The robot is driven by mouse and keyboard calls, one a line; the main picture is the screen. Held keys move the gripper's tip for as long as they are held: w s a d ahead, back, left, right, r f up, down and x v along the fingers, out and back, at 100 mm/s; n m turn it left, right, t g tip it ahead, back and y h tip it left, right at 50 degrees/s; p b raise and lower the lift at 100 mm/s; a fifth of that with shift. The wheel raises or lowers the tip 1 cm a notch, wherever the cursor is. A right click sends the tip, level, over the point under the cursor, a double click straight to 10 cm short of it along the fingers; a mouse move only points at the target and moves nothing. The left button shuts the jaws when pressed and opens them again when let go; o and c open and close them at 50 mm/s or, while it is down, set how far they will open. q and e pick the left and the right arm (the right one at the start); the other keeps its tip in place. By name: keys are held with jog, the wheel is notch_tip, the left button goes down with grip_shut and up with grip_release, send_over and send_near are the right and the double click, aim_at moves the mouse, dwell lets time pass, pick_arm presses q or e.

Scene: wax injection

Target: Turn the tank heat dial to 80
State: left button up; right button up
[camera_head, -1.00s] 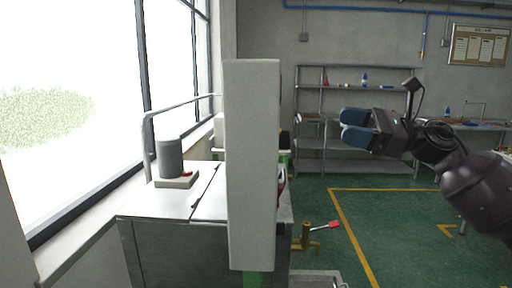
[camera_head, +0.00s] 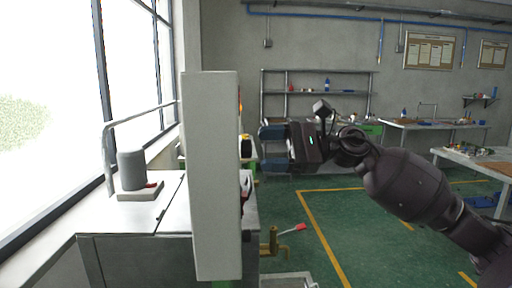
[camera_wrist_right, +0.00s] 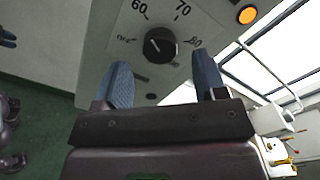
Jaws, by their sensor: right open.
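The tank heat dial (camera_wrist_right: 160,45) is a round black knob on a pale panel face in the right wrist view. The marks 60, 70 and 80 and an off mark surround it. A pale mark shows on the knob's left side; its exact aim is too small to read. My right gripper (camera_wrist_right: 162,62) is open, its blue fingers either side of the dial in the picture; contact cannot be told. In the head view, my right gripper (camera_head: 268,145) is just right of the upright grey panel box (camera_head: 212,180), whose dial face is hidden. My left gripper is out of view.
An orange button (camera_wrist_right: 247,15) sits on the panel beside the dial. A metal tank cabinet (camera_head: 130,219) stands left of and behind the box, with a grey cylinder (camera_head: 131,170) on top. Green floor is open at right.

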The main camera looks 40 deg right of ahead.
aim_at(246, 149)
jog(key=shift+x, duration=1.55)
jog(key=c, duration=0.9)
